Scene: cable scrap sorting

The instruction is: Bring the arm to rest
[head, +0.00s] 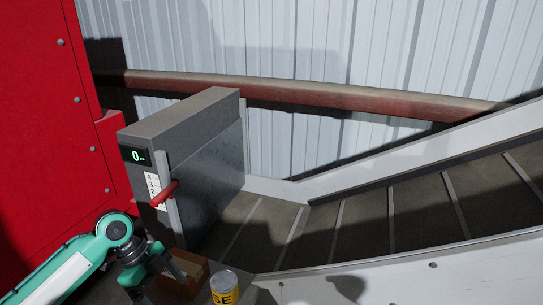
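My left arm (118,232), teal and white, comes in from the lower left and bends down near the foot of the grey cabinet. My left gripper (168,268) is dark and small at the bottom of the view, by a brown box (193,276). Its fingers are not clear, so I cannot tell whether it is open or shut, or whether it touches the box. My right gripper is not in view.
A grey cabinet (205,175) carries a green display (136,155) reading 0 and a red lever (165,194) beside a numbered scale. A cleated conveyor (365,225) rises to the right. A yellow-labelled can (224,287) stands below. A red machine (45,120) fills the left.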

